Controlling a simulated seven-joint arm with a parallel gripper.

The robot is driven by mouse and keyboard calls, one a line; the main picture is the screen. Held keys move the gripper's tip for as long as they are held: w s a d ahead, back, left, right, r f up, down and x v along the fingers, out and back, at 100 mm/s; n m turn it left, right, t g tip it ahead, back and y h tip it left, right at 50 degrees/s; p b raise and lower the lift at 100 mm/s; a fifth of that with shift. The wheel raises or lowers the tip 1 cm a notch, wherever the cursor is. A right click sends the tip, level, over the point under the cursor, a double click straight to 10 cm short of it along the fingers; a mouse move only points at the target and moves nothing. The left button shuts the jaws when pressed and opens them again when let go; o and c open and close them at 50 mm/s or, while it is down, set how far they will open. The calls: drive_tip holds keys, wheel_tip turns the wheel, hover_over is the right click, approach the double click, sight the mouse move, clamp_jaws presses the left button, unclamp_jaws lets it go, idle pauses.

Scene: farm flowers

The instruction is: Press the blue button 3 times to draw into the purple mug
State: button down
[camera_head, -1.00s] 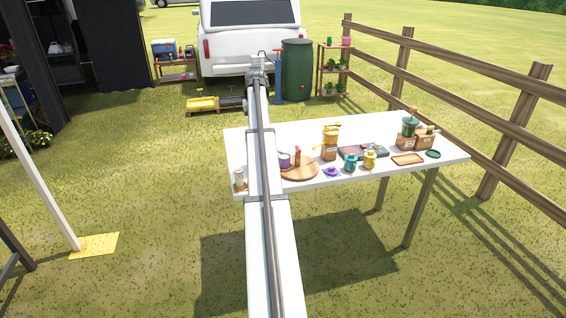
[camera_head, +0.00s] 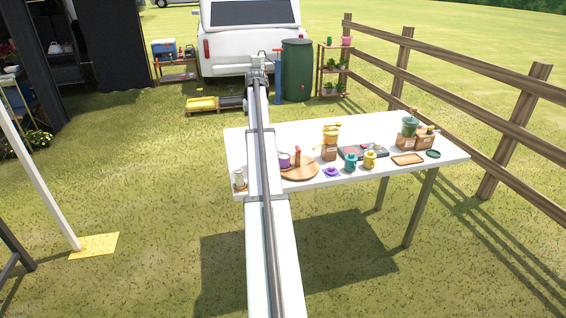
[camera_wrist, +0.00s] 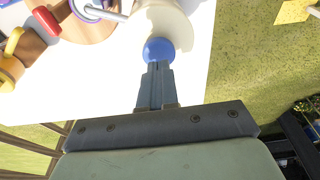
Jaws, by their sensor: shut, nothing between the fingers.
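The blue button (camera_wrist: 159,49) is a round knob on a cream-coloured dispenser (camera_wrist: 165,20) in the wrist view. My gripper (camera_wrist: 158,66) is shut and empty, with its fingertips right at the near side of the button. I cannot tell whether they touch it or whether it is pushed in. A metal spout (camera_wrist: 104,12) reaches left from the dispenser. The purple mug (camera_head: 284,160) stands on the table, partly hidden by my arm in the head view. A purple-blue edge (camera_wrist: 86,6) below the spout's end may be the mug. My gripper is hidden in the head view.
The white table (camera_head: 290,135) also holds a round wooden board (camera_head: 300,168), a teal pot (camera_head: 351,163), a yellow pot (camera_head: 369,159) and a wooden tray (camera_head: 407,159). A red-handled item (camera_wrist: 46,21) lies left of the dispenser. A wooden fence (camera_head: 450,65) runs behind on the right.

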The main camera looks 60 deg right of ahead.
wheel_tip(320, 180, up, 6)
idle(0.7)
drive_tip(key=shift+f, duration=0.1)
idle(0.3)
